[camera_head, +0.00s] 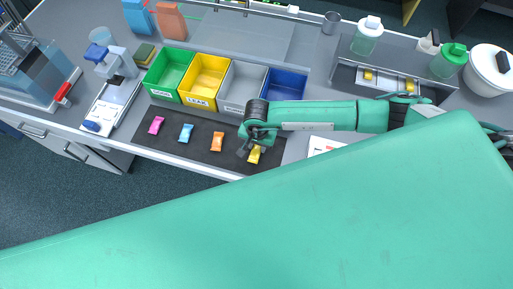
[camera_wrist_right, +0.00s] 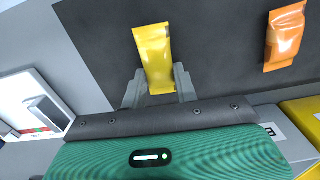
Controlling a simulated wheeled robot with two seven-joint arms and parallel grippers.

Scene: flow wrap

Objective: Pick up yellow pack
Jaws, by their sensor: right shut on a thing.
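The yellow pack (camera_head: 255,155) lies at the right end of the dark mat (camera_head: 187,156) in the head view. My right gripper (camera_head: 247,151) reaches down over it. In the right wrist view the yellow pack (camera_wrist_right: 154,58) sits between the two grey fingers (camera_wrist_right: 160,88), and the gripper is shut on its near end. Whether the pack is lifted off the mat cannot be told. My left gripper is not in view.
An orange pack (camera_head: 217,142), a blue pack (camera_head: 186,132) and a pink pack (camera_head: 156,125) lie left along the mat. Green (camera_head: 150,84), yellow (camera_head: 190,94), grey (camera_head: 228,102) and blue (camera_head: 301,97) bins stand behind it.

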